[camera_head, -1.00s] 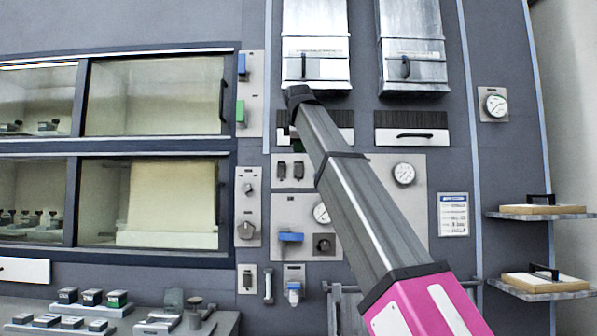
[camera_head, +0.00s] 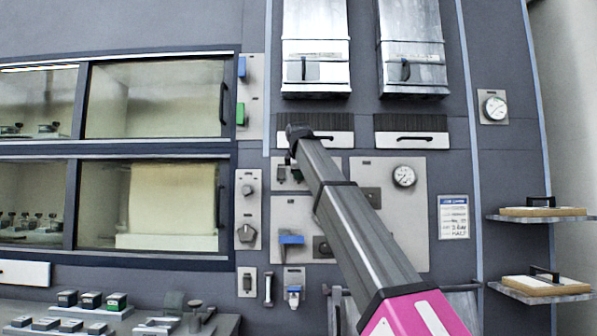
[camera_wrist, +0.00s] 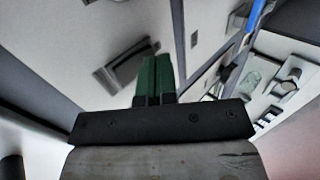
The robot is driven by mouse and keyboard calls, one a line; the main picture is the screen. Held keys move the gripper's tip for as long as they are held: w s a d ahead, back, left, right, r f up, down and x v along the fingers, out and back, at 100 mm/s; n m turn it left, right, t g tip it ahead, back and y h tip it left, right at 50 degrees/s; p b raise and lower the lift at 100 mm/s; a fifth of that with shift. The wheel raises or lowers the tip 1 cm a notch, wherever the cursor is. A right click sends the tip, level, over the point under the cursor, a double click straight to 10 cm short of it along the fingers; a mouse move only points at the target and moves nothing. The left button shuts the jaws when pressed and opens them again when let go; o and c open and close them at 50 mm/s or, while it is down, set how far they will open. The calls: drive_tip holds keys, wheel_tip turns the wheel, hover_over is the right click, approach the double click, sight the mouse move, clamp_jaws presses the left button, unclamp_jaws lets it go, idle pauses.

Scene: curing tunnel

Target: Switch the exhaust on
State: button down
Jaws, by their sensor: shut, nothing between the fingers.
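A dark switch (camera_head: 281,173) shows on that plate just left of the fingers; the arm hides the rest. In the wrist view the closed green fingers (camera_wrist: 154,75) point at a pale surface. A dark raised block (camera_wrist: 122,66) there sits just left of the fingertips; I cannot tell if they touch it. No label reading exhaust is legible, so I cannot tell which control it is.
A vent drawer with a handle (camera_head: 410,138) is above right. A plate with blue and green switches (camera_head: 241,90) and a knob plate (camera_head: 247,210) stand left. Shelves (camera_head: 540,212) jut out right.

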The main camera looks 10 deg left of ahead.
drive_tip(key=shift+w, duration=0.3)
drive_tip(key=shift+f, duration=0.1)
drive_tip(key=shift+w+a, duration=0.1)
idle(0.4)
drive_tip(key=shift+r, duration=0.85)
